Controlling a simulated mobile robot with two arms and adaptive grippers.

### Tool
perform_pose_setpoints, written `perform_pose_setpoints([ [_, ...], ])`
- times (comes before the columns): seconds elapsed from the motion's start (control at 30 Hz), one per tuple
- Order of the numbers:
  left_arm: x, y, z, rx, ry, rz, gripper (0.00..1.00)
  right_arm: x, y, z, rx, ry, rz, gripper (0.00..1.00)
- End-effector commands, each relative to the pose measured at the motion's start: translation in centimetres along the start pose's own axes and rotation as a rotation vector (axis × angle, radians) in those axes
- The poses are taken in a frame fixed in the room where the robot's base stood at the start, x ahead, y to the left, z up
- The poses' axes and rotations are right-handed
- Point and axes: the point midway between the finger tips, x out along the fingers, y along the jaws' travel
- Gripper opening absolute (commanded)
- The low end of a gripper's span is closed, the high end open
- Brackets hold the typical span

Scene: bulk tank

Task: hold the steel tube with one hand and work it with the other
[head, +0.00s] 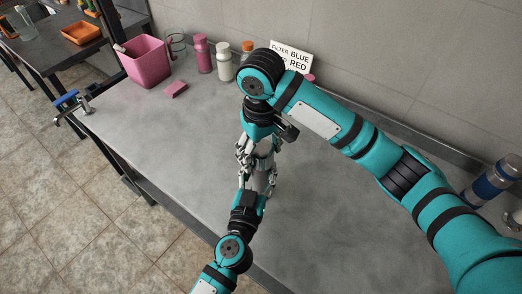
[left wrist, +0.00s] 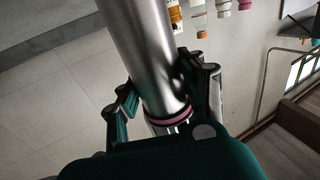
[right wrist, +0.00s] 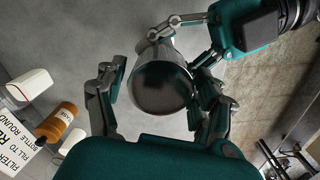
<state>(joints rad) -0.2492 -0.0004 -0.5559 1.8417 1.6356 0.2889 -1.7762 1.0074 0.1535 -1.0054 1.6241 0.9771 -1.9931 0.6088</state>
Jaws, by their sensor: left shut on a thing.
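The steel tube (left wrist: 143,55) is a shiny grey cylinder with a pink ring near its lower end in the left wrist view. My left gripper (left wrist: 157,90) is shut on it, one finger on each side. In the head view the tube (head: 262,180) shows in part between my two grippers, above the bench. My right gripper (head: 255,148) is at its upper end, pointing down. In the right wrist view the tube's dark round end (right wrist: 162,88) lies between the right fingers, which are spread, with a gap at the left finger.
The grey bench (head: 180,130) is clear at left of the arms. A pink bin (head: 146,62), a pink block (head: 176,89), several bottles (head: 203,54) and a sign (head: 291,54) stand along the back. A blue-handled clamp (head: 68,101) is at the left edge. A blue-banded cylinder (head: 491,183) is far right.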

Motion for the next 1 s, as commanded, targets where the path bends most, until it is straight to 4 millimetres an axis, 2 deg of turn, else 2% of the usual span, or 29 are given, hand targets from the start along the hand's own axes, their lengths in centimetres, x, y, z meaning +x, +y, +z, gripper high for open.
perform_pose_setpoints([
  [0.3,0.0,0.1,0.1,-0.001,-0.001,0.001,0.00,0.0,0.0,0.0,-0.002,-0.001,0.000,0.79],
  [0.7,0.0,0.1,0.1,-0.001,-0.001,0.001,0.00,-4.3,0.0,0.0,-0.004,-0.001,0.001,0.79],
  [0.97,0.0,0.1,0.1,-0.001,-0.001,0.001,0.00,-4.4,0.0,0.0,-0.003,-0.002,0.000,0.79],
  [1.0,0.0,0.1,0.1,-0.001,-0.001,0.001,0.00,-4.4,0.0,0.0,-0.004,-0.002,0.000,0.75],
])
